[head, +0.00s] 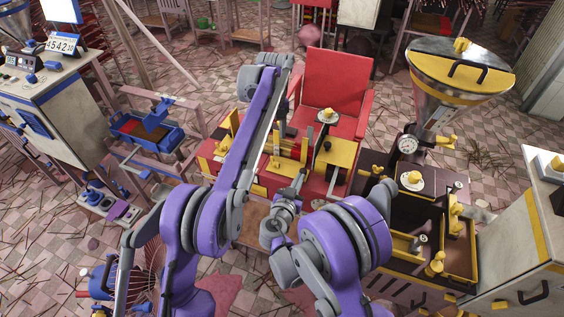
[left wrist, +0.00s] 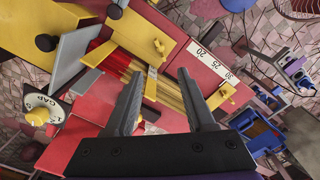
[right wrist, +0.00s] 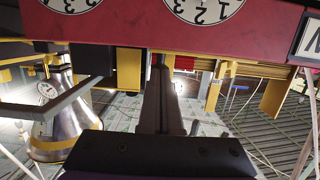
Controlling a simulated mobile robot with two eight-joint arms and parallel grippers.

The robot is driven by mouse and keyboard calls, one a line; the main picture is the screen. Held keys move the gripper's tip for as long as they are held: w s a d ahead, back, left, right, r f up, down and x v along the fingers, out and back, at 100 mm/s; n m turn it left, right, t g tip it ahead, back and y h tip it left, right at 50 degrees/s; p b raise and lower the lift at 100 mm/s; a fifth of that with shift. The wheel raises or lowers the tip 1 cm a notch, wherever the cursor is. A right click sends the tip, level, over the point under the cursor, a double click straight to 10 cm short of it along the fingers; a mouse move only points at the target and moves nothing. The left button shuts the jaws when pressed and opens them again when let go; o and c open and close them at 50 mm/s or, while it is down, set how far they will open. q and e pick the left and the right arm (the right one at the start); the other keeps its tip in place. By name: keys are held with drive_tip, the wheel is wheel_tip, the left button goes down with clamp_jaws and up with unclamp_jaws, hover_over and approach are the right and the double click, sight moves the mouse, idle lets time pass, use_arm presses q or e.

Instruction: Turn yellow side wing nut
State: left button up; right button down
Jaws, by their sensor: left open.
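In the left wrist view, a yellow wing nut (left wrist: 159,47) stands on a yellow plate of the red extruder, beyond my fingertips. A second yellow wing nut (left wrist: 227,91) sits on a small yellow bracket near a ruled scale, right of my fingers. I cannot tell which is the side one. In the head view, small yellow nuts (head: 275,162) show on the red extruder (head: 205,150). My left gripper (left wrist: 158,74) is open and empty, above the extruder. My right gripper (right wrist: 160,68) has its fingers together below the red panel, with nothing visible between them.
A red panel with dials (right wrist: 130,25) crosses the top of the right wrist view, close to my fingers. A steel hopper with yellow trim (head: 460,75) and a dark machine (head: 405,215) stand to the right. A red chair (head: 335,85) is behind the extruder.

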sight(275, 160)
use_arm(q)
drive_tip(key=shift+r+n, duration=0.15)
drive_tip(key=shift+n, duration=0.65)
drive_tip(key=shift+c, duration=0.9)
wheel_tip(275, 160, down, 12)
drive_tip(key=shift+s+r+n, duration=0.1)
drive_tip(key=shift+n, duration=1.1)
clamp_jaws()
